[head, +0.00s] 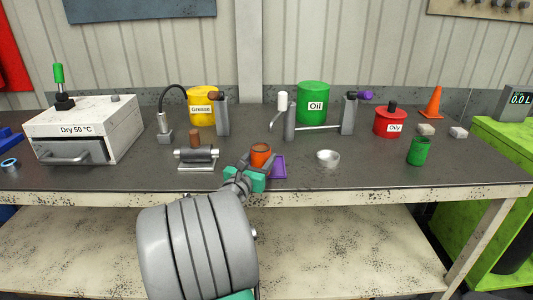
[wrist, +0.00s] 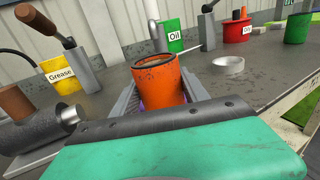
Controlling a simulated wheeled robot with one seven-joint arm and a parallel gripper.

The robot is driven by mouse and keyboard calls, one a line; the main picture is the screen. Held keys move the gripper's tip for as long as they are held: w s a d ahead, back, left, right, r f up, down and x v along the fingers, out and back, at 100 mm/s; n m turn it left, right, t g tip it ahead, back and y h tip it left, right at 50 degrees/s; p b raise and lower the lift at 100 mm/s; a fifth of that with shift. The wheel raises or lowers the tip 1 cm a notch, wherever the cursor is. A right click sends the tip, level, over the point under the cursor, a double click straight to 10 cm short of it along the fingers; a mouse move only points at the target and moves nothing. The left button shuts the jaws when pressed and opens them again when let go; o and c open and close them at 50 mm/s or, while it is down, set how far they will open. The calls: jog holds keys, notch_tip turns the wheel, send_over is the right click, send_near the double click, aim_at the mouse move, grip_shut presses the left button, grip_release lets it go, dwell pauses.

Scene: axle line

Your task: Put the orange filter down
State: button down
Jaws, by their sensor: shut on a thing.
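The orange filter (head: 261,154) is an upright orange cylinder with a dark opening at its top. My gripper (head: 259,163) is shut on it near the front edge of the workbench. In the wrist view the orange filter (wrist: 158,83) stands between the two grey fingers, which cover its sides. Its lower end is hidden by my gripper, so I cannot tell whether it touches the bench.
A grey cylinder fixture (head: 197,158) stands close on the left. A metal ring dish (head: 328,158) and a green can (head: 419,151) are to the right. The oil can (head: 313,102), grease can (head: 203,107) and red oily can (head: 390,122) stand behind. Bare bench lies between dish and green can.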

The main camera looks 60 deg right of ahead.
aim_at(257, 164)
jog(key=d, duration=0.5)
jog(key=shift+w+d+f, duration=0.25)
jog(key=shift+d+f, duration=0.05)
jog(key=shift+d, duration=0.1)
jog(key=shift+a+r, duration=0.15)
jog(key=shift+f, duration=0.25)
jog(key=c, duration=0.6)
grip_release()
jog(key=shift+r, duration=0.2)
jog(key=a, duration=0.8)
jog(key=s+a, duration=0.1)
jog(key=a, duration=0.3)
jog(key=shift+f, duration=0.1)
